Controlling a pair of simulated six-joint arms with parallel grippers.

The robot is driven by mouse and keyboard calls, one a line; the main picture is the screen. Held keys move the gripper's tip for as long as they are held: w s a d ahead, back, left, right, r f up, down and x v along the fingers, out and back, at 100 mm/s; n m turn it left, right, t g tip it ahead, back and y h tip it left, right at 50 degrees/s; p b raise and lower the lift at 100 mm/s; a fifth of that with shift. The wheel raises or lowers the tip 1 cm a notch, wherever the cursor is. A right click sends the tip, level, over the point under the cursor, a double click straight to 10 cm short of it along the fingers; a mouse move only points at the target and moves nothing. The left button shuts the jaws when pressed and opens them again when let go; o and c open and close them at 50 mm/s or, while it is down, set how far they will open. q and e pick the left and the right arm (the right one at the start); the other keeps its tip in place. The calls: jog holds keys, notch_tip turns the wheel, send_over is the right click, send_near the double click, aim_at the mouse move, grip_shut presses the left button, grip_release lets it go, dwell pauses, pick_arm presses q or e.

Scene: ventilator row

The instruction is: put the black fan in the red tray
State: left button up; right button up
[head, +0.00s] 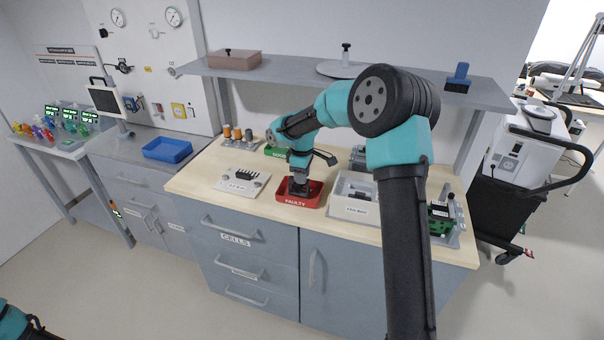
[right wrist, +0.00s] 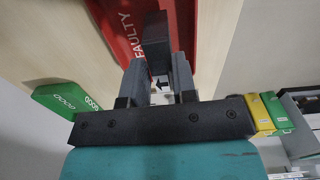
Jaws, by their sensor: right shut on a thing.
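The red tray (head: 312,201), labelled FAULTY, stands on the wooden bench top; its labelled side also shows in the right wrist view (right wrist: 122,22). My right gripper (head: 299,184) points down into the tray's area. In the right wrist view my right gripper (right wrist: 157,75) is shut on a dark block, which I take for the black fan (right wrist: 157,40), in front of the tray. In the head view the fan is hard to tell from the dark fingers, and I cannot tell whether it touches the tray floor. My left gripper is out of view; only a bit of my left arm shows at the lower left.
A green tray (head: 277,151) labelled GOOD is behind the red one. A white board with a black part (head: 238,186) lies left, and a grey-white box (head: 350,209) stands close on the right. A shelf (head: 300,73) spans above. A blue tray (head: 167,149) sits further left.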

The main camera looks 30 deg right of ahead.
jog(key=o, duration=0.9)
notch_tip(320, 180, up, 13)
jog(key=shift+r, duration=0.15)
dwell(0.5)
